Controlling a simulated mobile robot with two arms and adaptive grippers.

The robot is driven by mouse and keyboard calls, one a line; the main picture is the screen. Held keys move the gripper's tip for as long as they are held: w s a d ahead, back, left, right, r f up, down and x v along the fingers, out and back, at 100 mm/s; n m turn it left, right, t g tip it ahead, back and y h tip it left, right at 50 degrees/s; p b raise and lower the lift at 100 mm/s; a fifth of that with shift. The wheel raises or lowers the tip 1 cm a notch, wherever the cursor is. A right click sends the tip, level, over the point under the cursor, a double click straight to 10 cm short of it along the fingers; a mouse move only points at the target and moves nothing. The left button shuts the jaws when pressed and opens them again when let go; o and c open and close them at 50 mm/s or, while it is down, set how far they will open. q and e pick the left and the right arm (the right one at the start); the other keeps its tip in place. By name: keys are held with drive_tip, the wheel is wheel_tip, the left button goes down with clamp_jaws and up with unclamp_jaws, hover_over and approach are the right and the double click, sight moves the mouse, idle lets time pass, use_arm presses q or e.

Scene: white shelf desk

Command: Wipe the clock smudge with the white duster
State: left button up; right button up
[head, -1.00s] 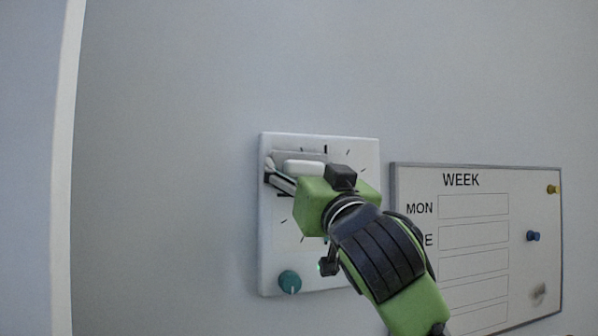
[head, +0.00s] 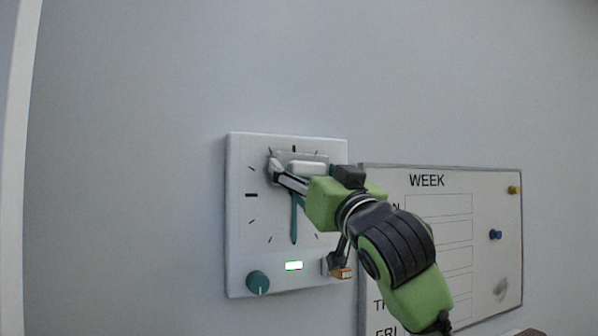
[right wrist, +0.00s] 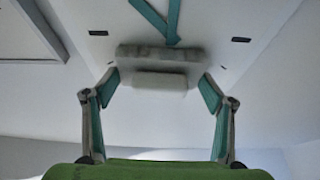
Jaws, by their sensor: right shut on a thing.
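The clock (head: 265,215) is a white square panel on the wall with black tick marks and teal hands (head: 294,220). My right gripper (head: 303,172) is shut on the white duster (head: 307,167), whose grey pad lies against the upper part of the clock face. In the right wrist view the duster (right wrist: 145,82) sits between the two fingers, with its grey pad (right wrist: 160,53) at the face and a teal hand tip beside it. I see no smudge on the bare clock face; the part under the duster is hidden. My left gripper is not in view.
Wall to the left is bare.

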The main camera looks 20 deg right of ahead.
drive_tip(key=shift+a, duration=0.2)
drive_tip(key=shift+s+a, duration=0.15)
drive_tip(key=shift+a, duration=3.65)
drive_tip(key=shift+d, duration=0.1)
drive_tip(key=shift+s, duration=0.5)
drive_tip(key=shift+s+d+b, duration=0.15)
drive_tip(key=shift+s+b, duration=0.35)
drive_tip(key=shift+s, duration=1.95)
drive_tip(key=s, duration=0.3)
